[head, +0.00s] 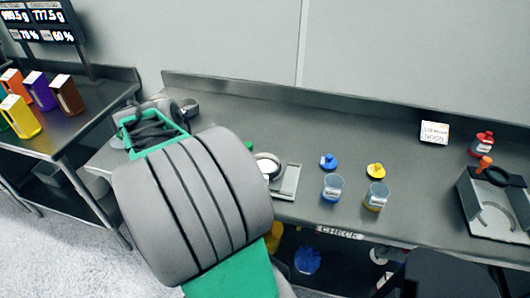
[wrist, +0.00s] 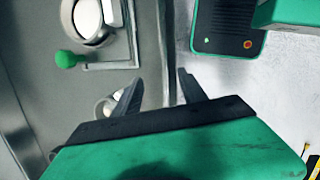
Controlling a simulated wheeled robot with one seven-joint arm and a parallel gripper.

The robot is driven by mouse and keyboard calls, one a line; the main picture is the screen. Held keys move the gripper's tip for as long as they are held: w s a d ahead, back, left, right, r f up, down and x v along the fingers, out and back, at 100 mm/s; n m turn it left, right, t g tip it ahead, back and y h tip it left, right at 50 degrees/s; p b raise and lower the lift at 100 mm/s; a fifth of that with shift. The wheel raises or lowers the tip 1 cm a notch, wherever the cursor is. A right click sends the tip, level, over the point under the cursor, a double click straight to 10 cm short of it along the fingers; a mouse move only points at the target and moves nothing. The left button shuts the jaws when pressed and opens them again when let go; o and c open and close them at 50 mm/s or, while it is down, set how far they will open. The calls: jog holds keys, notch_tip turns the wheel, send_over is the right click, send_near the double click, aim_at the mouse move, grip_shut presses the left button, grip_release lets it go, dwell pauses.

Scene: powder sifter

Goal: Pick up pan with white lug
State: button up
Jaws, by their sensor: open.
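A round grey pan (head: 268,165) with white inside sits on a flat grey plate (head: 290,182) at the bench's front edge. What looks like the same pan is in the wrist view (wrist: 67,18), at the top left beside a green knob (wrist: 68,59). A smaller round piece with a white inside (wrist: 103,106) lies partly hidden behind my gripper's left finger. I cannot tell which of the two carries a white lug. My gripper (wrist: 158,82) is open and empty, its fingers over the bench edge. The head view does not clearly show the fingertips.
A grey box (head: 497,205) is at the far right. A raised lip (head: 350,106) runs along the bench's back. Coloured containers (head: 40,92) stand on the left table.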

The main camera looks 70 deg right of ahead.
jog(key=s+d+r+n+g+y+p, duration=0.1)
jog(key=s+d+r+g+p, duration=0.15)
jog(key=s+d+r, duration=0.4)
jog(key=shift+t, duration=0.25)
jog(key=x, duration=0.3)
jog(key=d+x, duration=0.1)
jog(key=x, duration=0.2)
jog(key=s+d+x, duration=0.1)
jog(key=x, duration=0.3)
jog(key=shift+d+r, duration=0.15)
jog(key=shift+r, duration=0.1)
grip_shut()
